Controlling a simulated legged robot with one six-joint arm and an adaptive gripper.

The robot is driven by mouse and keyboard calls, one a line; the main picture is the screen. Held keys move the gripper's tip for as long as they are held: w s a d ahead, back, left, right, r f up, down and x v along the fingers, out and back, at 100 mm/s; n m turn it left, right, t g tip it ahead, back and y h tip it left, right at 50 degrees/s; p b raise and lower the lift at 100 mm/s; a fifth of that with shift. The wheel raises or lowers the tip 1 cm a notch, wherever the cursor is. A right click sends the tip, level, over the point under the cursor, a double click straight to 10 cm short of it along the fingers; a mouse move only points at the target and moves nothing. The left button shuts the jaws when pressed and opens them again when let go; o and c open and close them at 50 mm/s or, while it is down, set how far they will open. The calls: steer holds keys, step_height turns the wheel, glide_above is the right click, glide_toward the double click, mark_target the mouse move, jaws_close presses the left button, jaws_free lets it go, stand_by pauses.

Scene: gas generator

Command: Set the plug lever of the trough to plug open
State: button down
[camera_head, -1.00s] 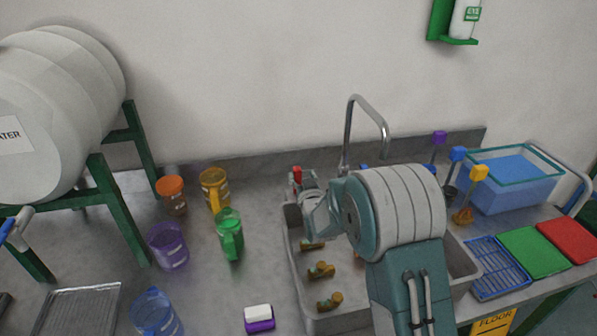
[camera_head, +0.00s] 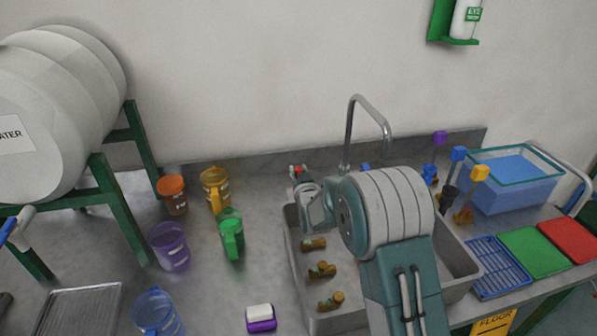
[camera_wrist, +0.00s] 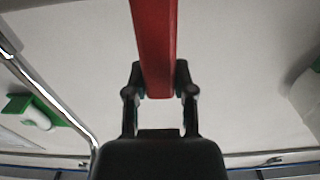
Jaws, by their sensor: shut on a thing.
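The trough (camera_head: 462,278) is a grey basin set in the counter, partly hidden behind my arm. The plug lever (camera_wrist: 155,40) is a red bar that runs up from between my fingers in the wrist view. A small red part of it (camera_head: 293,171) shows at the trough's back left corner in the head view. My gripper (camera_wrist: 159,82) is shut on the red lever, with a finger on each side of it. In the head view the gripper is at the trough's back left corner, and my arm hides much of the basin. The plug itself is not visible.
A curved metal faucet (camera_head: 350,130) rises behind the trough, close to my arm. A green jug (camera_head: 231,238) and other coloured containers stand to the left. A blue-filled tank (camera_head: 512,185) stands at the right.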

steer(key=d+m, duration=0.2)
steer(key=m, duration=0.1)
steer(key=w+d+m, duration=0.1)
steer(key=m, duration=0.1)
steer(key=shift+d+f, duration=0.1)
steer(key=shift+f, duration=0.3)
steer(key=d+m, duration=0.1)
steer(key=f+m, duration=0.1)
steer(key=m, duration=0.1)
steer(key=shift+w+d, duration=0.2)
steer(key=shift+d, duration=0.15)
steer(key=shift+w+d+f+m, duration=0.15)
steer(key=shift+d+f+m, duration=0.3)
steer(key=shift+m, duration=0.55)
steer(key=shift+f, duration=0.15)
steer(key=shift+c, duration=2.2)
jaws_free()
steer(key=v, duration=1.1)
steer(key=shift+s, duration=0.4)
